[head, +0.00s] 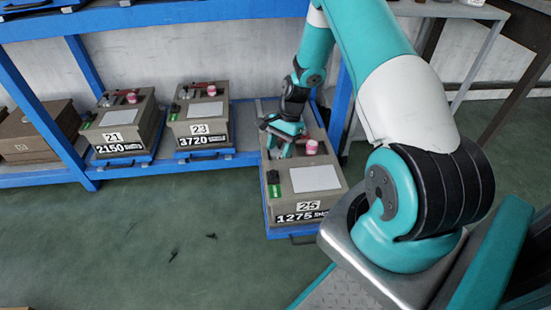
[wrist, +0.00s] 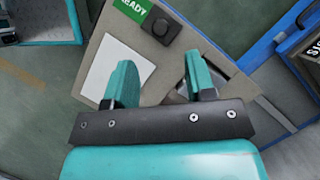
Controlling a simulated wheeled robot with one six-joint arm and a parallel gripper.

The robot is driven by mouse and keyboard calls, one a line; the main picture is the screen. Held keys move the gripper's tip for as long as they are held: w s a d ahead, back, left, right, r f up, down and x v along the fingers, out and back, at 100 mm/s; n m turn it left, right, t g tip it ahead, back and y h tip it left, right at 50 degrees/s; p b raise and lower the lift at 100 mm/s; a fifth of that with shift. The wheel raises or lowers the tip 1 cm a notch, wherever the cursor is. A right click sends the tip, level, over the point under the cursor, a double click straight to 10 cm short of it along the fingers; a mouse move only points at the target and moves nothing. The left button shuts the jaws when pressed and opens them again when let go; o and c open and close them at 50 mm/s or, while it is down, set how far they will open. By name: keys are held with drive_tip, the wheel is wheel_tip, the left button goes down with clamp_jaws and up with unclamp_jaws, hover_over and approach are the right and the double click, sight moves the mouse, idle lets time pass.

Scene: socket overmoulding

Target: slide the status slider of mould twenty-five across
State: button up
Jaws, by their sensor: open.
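Mould twenty-five (head: 333,200) is a grey-brown box on a blue pulled-out tray, with "25" and "1275" on its front. Its top shows in the wrist view (wrist: 215,35). The status slider has a black knob (wrist: 160,27) beside a green "READY" field (wrist: 133,8); the green field also shows at the top's left edge in the head view (head: 274,190). My gripper (wrist: 160,78) is open and empty over the mould's top, its fingers apart from the knob. In the head view my gripper (head: 282,145) is at the mould's rear left.
A white plate (head: 315,178) lies on the mould's top, with a pink-red cap (head: 312,146) behind it. Moulds 21 (head: 122,127) and 23 (head: 202,117) stand on the blue rack to the left. The green floor in front is mostly clear, with small dark bits.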

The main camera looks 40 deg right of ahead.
drive_tip(key=p+v, duration=0.2)
drive_tip(key=v, duration=0.7)
drive_tip(key=shift+d+r, duration=0.15)
drive_tip(key=shift+r, duration=0.2)
drive_tip(key=shift+w, duration=0.1)
drive_tip(key=s+a+r+n, duration=0.2)
drive_tip(key=a+r+n, duration=0.4)
drive_tip(key=a+r, duration=0.35)
drive_tip(key=s+a+r+n, duration=0.3)
drive_tip(key=a+r+n, duration=0.3)
drive_tip(key=a+r, duration=0.4)
drive_tip(key=s+a+r+n, duration=0.3)
drive_tip(key=s+a+n, duration=0.25)
drive_tip(key=s, duration=0.35)
drive_tip(key=s+a+r+n, duration=0.3)
drive_tip(key=s+a+n, duration=0.25)
drive_tip(key=s, duration=0.25)
wheel_tip(320, 180, up, 30)
drive_tip(key=p, duration=2.9)
drive_tip(key=shift+s+a+f+t+p, duration=0.2)
drive_tip(key=shift+a+t+p, duration=0.2)
